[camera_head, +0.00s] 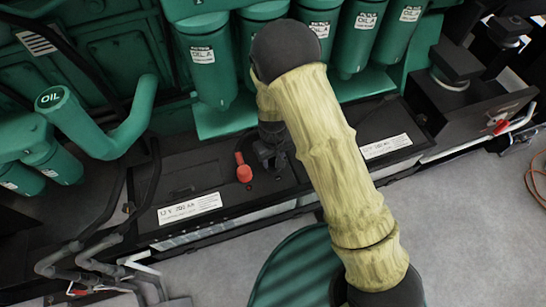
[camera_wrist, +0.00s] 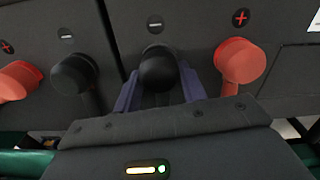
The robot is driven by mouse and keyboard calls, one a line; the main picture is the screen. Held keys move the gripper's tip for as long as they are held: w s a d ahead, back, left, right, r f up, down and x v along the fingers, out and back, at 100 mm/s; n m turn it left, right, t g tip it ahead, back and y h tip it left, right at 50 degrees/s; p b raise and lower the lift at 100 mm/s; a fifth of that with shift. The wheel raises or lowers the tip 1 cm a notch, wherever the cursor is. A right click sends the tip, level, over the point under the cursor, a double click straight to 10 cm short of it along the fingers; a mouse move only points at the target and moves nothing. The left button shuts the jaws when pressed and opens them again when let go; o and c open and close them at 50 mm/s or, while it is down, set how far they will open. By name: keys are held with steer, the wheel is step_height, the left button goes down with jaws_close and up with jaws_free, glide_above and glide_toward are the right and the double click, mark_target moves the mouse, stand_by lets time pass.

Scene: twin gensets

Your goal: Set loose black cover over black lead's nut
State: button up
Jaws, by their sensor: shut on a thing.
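My gripper (camera_wrist: 158,88) is shut on a black rounded cover (camera_wrist: 160,68), with one bluish finger on each side of it. The cover sits just below a minus mark on the dark battery top (camera_wrist: 200,22). The nut and the lead's end are not visible under it, and I cannot tell whether the cover touches the battery. In the head view my gripper (camera_head: 271,152) is low over the batteries, beside a red cover (camera_head: 243,168), and the held cover is hard to make out.
Another black cover (camera_wrist: 75,75) stands left of my gripper by a second minus mark. Red covers stand at the right (camera_wrist: 240,62) and far left (camera_wrist: 18,80) by plus marks. Green oil filters (camera_head: 210,60) rise behind the batteries; a green pipe (camera_head: 100,125) is at left.

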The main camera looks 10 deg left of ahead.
steer(key=shift+f, duration=0.35)
steer(key=o, duration=1.3)
steer(key=shift+o, duration=0.2)
steer(key=shift+r, duration=0.15)
steer(key=shift+r+p, duration=2.7)
steer(key=shift+r, duration=0.7)
